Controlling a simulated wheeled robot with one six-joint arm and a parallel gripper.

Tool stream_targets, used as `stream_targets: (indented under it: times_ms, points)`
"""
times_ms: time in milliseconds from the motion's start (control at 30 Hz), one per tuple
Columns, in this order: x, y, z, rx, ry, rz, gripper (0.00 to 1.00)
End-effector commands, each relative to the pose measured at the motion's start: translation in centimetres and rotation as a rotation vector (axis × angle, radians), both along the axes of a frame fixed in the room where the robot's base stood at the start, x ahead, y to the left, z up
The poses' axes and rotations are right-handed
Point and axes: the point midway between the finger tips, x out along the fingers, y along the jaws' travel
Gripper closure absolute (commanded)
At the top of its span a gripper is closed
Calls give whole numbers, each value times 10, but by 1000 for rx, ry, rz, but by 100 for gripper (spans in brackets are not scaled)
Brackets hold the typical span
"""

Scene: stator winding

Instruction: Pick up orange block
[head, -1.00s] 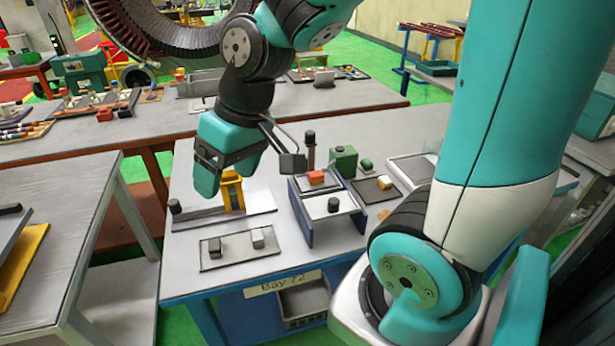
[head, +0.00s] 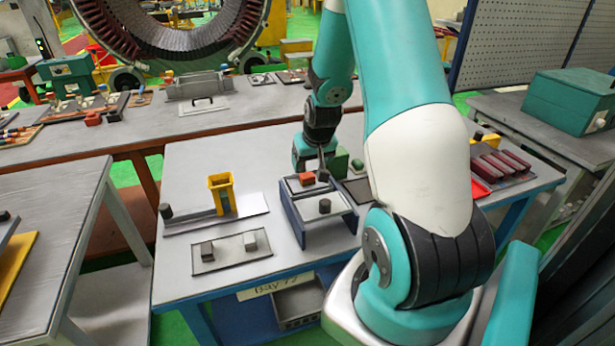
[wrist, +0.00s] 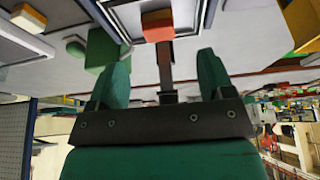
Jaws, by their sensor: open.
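The orange block (head: 307,179) sits on the upper shelf of a small blue-sided stand (head: 338,228) on the work table. In the wrist view the orange block (wrist: 158,32) is at the top, centred between the finger lines and beyond the tips. My gripper (head: 304,163) is just behind the stand in the head view, its fingertips partly hidden. In the wrist view my gripper (wrist: 164,72) has its two green fingers wide apart, with nothing held between them.
A green block (head: 340,160) stands close to the right of my gripper; it also shows in the wrist view (wrist: 100,50). A yellow holder (head: 221,192) and a tray with grey blocks (head: 207,264) are at left.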

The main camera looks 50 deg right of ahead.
Motion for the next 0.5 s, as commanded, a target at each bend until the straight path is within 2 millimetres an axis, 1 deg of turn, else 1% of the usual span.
stream_targets:
  times_ms: [33, 133, 367, 500]
  points:
    - [2, -1, -7, 2, 3, 0, 26]
    - [6, -4, -18, 2, 3, 0, 26]
    - [10, -7, -29, 1, 1, 0, 26]
    - [15, -11, -44, 3, 3, 0, 26]
